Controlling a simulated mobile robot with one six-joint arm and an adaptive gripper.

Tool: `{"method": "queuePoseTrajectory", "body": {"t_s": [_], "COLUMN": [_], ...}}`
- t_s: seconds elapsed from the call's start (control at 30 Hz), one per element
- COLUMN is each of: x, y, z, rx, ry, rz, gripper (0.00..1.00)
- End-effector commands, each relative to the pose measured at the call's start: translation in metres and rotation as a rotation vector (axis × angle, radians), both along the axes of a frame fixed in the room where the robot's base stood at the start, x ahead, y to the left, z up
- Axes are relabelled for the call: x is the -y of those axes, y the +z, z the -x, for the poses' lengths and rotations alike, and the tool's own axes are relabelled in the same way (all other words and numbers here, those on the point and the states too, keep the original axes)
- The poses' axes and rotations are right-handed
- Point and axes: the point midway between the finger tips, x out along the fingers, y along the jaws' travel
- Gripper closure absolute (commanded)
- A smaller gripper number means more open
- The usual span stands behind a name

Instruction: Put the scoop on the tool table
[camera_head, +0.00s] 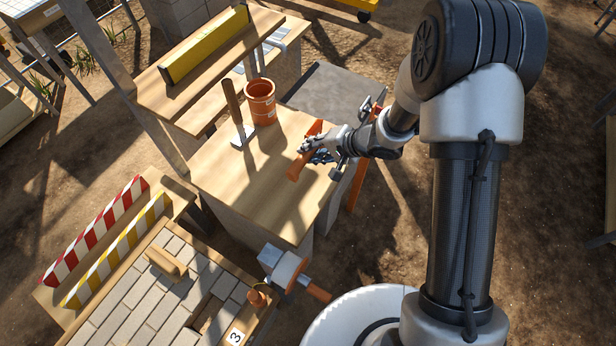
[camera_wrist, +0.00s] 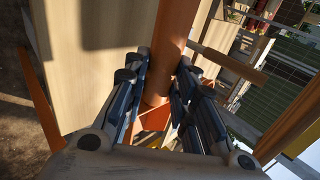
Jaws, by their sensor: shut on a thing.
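The orange scoop (camera_head: 299,165) is held in my gripper (camera_head: 318,152). In the wrist view, the scoop's orange shaft (camera_wrist: 168,45) runs between my gripper's fingers (camera_wrist: 163,68), with a wider orange part (camera_wrist: 156,118) below. My gripper is shut on the scoop. In the head view the scoop is over the right part of a light wooden table (camera_head: 250,190), likely the tool table. The gap between scoop and tabletop is hard to judge. Part of the scoop is hidden by my fingers.
An orange bucket (camera_head: 260,104) and an upright mallet-like tool (camera_head: 238,116) stand at the table's back. A shelf with a yellow beam (camera_head: 205,46) rises behind. A paver bench (camera_head: 140,300) lies front left. The table's middle and front are clear.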

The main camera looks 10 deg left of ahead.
Motion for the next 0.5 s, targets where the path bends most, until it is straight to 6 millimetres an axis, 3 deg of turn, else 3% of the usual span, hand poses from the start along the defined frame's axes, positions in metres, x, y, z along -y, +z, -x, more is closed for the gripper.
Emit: {"method": "queuePoseTrajectory", "body": {"t_s": [0.03,0.23,0.37,0.5], "x": [0.0,0.0,0.0,0.0], "y": [-0.022,-0.074,-0.097,-0.106], "z": [0.001,0.0,0.0,-0.001], "rx": [-0.004,-0.002,-0.001,0.002], "ry": [-0.002,-0.002,-0.001,-0.001], "rz": [0.0,-0.002,-0.001,-0.001], "gripper": [1.0,1.0,1.0,1.0]}}
